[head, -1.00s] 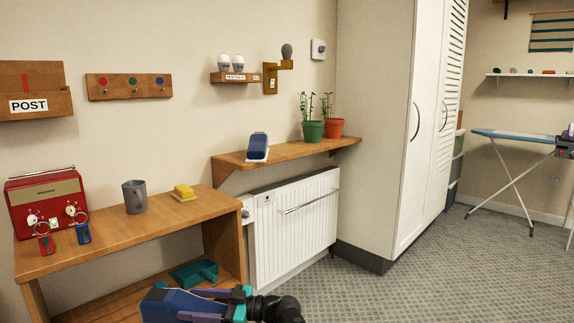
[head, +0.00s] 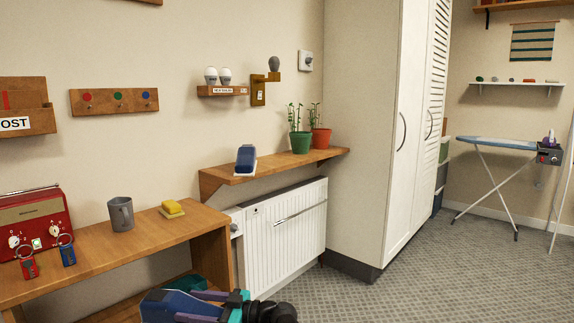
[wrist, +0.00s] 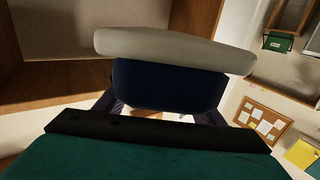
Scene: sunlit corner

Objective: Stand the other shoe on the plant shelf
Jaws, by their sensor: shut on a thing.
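One blue shoe (head: 246,157) with a pale sole stands at the left end of the wooden plant shelf (head: 222,174). Two potted plants, one in a green pot (head: 300,142) and one in a terracotta pot (head: 321,138), stand toward its right end. My gripper (head: 208,307) is low at the bottom of the head view, shut on the other blue shoe (head: 168,307), in front of and below the shelf. In the wrist view the held shoe (wrist: 165,88) shows its dark blue upper and grey sole (wrist: 175,50). The shoe's lower part is cut off in the head view.
A wooden table (head: 150,245) at left holds a red radio (head: 32,222), a grey mug (head: 121,214) and a yellow sponge (head: 172,207). A white radiator (head: 285,230) is under the shelf. The shelf's middle is bare between shoe and plants. A tall white cupboard (head: 365,130) stands right of it.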

